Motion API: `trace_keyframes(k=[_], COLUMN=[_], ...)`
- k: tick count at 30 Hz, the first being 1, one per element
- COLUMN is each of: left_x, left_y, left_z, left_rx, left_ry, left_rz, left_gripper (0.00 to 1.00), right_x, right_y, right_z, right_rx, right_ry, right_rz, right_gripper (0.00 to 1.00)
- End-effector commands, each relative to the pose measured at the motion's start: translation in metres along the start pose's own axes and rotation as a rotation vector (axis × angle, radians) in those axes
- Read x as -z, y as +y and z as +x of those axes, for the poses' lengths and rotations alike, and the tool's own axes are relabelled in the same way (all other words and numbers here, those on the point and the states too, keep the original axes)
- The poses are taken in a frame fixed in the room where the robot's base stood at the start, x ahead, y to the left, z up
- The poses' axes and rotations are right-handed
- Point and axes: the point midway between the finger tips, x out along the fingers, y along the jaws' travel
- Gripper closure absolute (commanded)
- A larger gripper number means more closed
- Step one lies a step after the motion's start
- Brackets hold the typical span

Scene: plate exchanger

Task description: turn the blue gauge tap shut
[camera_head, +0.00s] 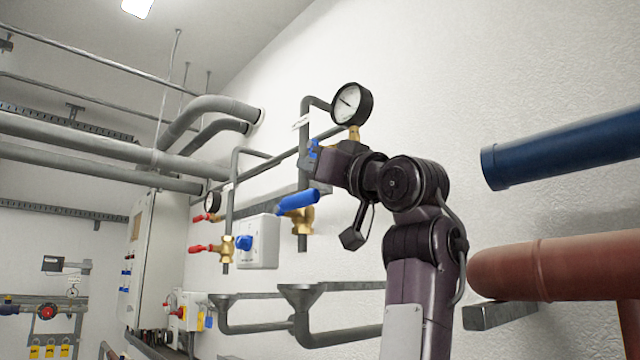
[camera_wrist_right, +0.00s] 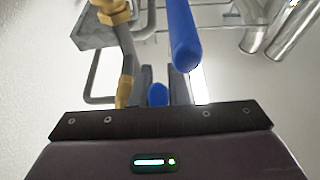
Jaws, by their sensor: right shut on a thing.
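The blue gauge tap (camera_head: 313,148) is a small blue handle on the pipework below and left of the round white-faced gauge (camera_head: 349,104). My right gripper (camera_head: 320,161) reaches it from the right and is shut on it. In the right wrist view the small blue tap (camera_wrist_right: 158,95) shows between the fingers, close to the gripper body. The gripper partly hides the tap in the head view, so its exact angle is hard to tell. My left gripper is not in view.
A larger blue lever (camera_head: 298,202) on a brass valve (camera_head: 301,221) sits just below the gripper; it also shows in the right wrist view (camera_wrist_right: 184,38). Red-handled valves (camera_head: 201,248) are further left. Blue (camera_head: 560,150) and red-brown (camera_head: 550,268) pipes jut out at right.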

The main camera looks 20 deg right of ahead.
Motion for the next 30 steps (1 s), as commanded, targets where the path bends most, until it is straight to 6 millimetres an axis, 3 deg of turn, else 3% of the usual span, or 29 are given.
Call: trace_keyframes(k=[3,16,17,21,30], left_x=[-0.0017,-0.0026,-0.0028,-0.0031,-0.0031], left_y=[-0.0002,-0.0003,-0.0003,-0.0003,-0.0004], left_z=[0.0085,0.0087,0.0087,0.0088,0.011], left_rx=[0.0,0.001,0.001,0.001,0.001], left_ry=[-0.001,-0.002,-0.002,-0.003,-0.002], left_rz=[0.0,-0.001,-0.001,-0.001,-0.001], left_gripper=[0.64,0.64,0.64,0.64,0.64], right_x=[-0.0043,-0.0007,-0.0007,-0.0012,-0.0028], right_y=[0.0008,0.0004,0.0004,0.0003,0.0002], right_z=[0.0024,0.0043,0.0043,0.0043,0.0021], right_rx=[-0.002,0.0,0.0,0.0,0.0], right_ry=[0.067,0.109,0.109,0.107,0.106], right_rz=[0.001,0.001,0.001,0.001,0.001], right_gripper=[1.0,1.0,0.82,0.64,0.64])
